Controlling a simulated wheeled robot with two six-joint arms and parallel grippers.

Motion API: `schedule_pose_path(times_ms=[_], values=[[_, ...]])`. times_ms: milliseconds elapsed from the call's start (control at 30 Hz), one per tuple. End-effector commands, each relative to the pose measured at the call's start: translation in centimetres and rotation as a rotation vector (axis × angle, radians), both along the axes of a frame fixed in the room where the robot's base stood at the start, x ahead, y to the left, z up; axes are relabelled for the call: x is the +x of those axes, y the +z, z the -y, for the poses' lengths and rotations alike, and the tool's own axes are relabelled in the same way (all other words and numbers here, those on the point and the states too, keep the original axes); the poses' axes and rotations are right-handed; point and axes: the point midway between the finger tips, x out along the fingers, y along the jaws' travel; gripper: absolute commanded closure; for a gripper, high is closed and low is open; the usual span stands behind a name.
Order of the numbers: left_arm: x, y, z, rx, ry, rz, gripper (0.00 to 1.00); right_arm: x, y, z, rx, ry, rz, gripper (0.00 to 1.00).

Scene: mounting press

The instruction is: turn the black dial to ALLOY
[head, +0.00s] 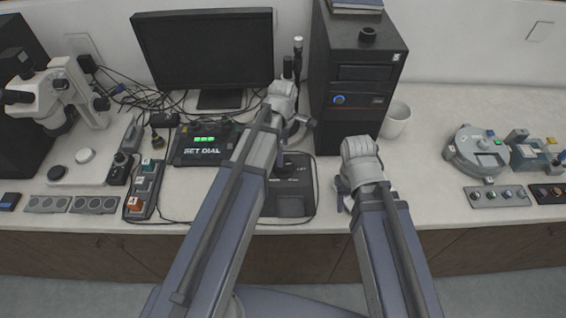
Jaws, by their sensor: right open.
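A black control box (292,203) sits at the middle of the counter, partly covered by my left arm. Small pale lettering shows on its top, too small to read. A dark shape near its upper part may be the black dial, but I cannot make it out clearly. A black display unit (203,150) to its left reads "SET DIAL" under green lights. My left gripper (298,124) is beyond the box, near the monitor's right side; its jaws are not clear. My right gripper (343,190) is open, just right of the box, with no object visible in it.
A black computer tower (355,85) and a monitor (205,50) stand behind. A white cup (396,120) is right of the tower. A microscope (65,95) and a button box (143,190) are left. A round grey machine (478,150) is right. Counter between cup and machine is clear.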

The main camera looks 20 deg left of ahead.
Motion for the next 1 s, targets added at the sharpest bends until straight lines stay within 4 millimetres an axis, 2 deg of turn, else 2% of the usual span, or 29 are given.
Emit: schedule_pose_path(times_ms=[33, 300, 500, 867, 1000], values=[[0.0, -1.0, 0.0, 0.000, 0.000, 0.000, 0.00, 0.0, -1.0, 0.0, 0.000, 0.000, 0.000, 0.50], [0.0, -4.5, 0.0, 0.000, 0.000, 0.000, 0.00, 0.0, -4.5, 0.0, 0.000, 0.000, 0.000, 0.50], [0.0, -6.5, 0.0, 0.000, 0.000, 0.000, 0.00, 0.0, -6.5, 0.0, 0.000, 0.000, 0.000, 0.50], [0.0, -6.6, 0.0, 0.000, 0.000, 0.000, 0.00, 0.0, -6.6, 0.0, 0.000, 0.000, 0.000, 0.50], [0.0, -6.6, 0.0, 0.000, 0.000, 0.000, 0.16, 0.0, -6.6, 0.0, 0.000, 0.000, 0.000, 0.50]])
